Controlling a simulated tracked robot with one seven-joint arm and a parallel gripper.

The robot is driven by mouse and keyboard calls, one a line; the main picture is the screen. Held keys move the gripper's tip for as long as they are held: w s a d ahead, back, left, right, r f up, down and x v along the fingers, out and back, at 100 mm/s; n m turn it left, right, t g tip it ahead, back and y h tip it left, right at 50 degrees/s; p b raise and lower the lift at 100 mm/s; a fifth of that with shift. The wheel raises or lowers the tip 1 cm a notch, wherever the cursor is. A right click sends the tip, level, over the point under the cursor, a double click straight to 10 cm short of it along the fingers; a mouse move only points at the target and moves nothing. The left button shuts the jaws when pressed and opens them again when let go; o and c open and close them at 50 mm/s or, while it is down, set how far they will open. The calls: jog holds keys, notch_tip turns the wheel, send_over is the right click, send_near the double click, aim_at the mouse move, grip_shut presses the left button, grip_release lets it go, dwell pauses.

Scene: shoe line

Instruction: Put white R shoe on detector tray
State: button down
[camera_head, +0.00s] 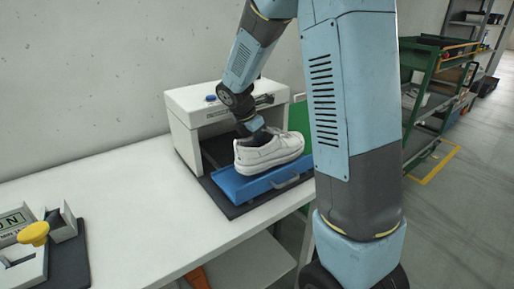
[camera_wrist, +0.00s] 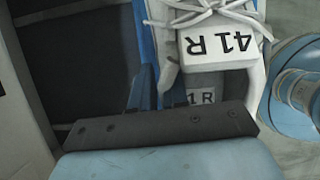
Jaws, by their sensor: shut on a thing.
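The white shoe (camera_head: 270,152) is over the blue detector tray (camera_head: 228,183), toe to the right. It looks level, resting on the tray or just above it; I cannot tell which. My gripper (camera_head: 254,133) comes down from above and is shut on the shoe's upper edge at the opening. In the wrist view the gripper (camera_wrist: 160,92) pinches the side of the collar. The shoe's tongue (camera_wrist: 215,42) there carries a "41 R" label, with another partly hidden label inside. The shoe hides part of the tray.
The white detector housing (camera_head: 190,125) stands behind the tray, its opening facing it. A dark mat (camera_head: 238,208) lies under the tray. A fixture with a yellow knob (camera_head: 34,233) is at the left. The white table (camera_head: 120,195) between is clear. A green rack (camera_head: 425,85) stands at right.

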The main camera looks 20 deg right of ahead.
jog(key=shift+f, duration=1.4)
jog(key=c, duration=1.1)
grip_release()
jog(key=shift+f, duration=0.1)
